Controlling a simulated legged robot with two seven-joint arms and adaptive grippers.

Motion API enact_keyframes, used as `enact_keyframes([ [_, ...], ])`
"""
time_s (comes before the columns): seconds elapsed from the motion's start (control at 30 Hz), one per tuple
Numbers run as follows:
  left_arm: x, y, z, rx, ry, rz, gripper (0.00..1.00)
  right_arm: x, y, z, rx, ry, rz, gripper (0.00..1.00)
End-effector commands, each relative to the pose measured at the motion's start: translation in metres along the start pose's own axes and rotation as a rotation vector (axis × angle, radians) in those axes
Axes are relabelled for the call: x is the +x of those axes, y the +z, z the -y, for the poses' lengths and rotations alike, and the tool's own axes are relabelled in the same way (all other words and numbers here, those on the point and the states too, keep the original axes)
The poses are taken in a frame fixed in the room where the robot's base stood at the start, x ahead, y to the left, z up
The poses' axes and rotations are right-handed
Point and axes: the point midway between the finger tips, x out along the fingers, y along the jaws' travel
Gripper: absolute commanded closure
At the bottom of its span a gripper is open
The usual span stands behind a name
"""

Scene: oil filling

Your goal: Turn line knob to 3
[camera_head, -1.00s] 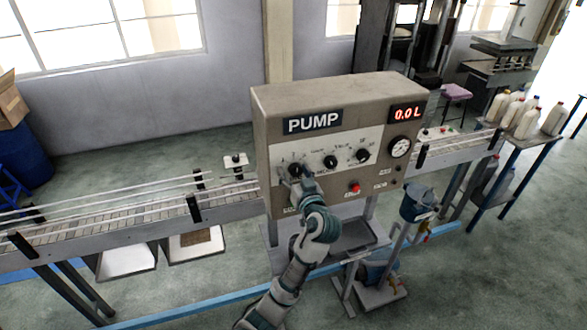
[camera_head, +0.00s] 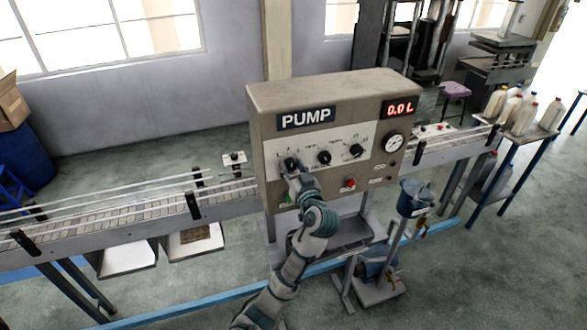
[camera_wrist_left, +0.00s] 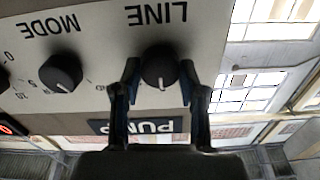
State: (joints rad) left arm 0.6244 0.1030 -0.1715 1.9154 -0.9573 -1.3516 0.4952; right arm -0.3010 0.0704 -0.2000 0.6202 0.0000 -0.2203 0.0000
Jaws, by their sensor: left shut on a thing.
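The pump box (camera_head: 330,180) is a grey-brown panel labelled PUMP with a row of black knobs. The line knob (camera_wrist_left: 160,64) is a round black knob with a white pointer mark, beside the word LINE, which shows upside down in the left wrist view. My left gripper (camera_wrist_left: 159,72) has one finger on each side of this knob and is shut on it. In the head view my left gripper (camera_head: 293,172) covers much of the leftmost knob. The numbers around the line knob cannot be read. My right gripper is not in view.
The mode knob (camera_wrist_left: 61,72) is beside the line knob, and a third knob (camera_head: 357,151) is farther right. A red button (camera_head: 349,184) and a gauge (camera_head: 393,143) are on the panel. The display (camera_head: 399,108) reads 0.0 L. A conveyor (camera_head: 130,210) runs behind.

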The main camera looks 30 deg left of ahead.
Motion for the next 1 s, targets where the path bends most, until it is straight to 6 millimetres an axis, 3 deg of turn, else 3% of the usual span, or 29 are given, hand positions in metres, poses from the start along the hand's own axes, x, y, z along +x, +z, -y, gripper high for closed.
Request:
enact_keyframes([
  [0.37, 0.002, 0.003, 0.0, 0.1, 0.001, 0.005, 0.92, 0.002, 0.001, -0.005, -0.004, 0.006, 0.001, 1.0],
  [1.0, 0.002, 0.003, -0.001, 0.609, 0.003, 0.006, 0.92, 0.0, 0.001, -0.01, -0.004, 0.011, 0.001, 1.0],
])
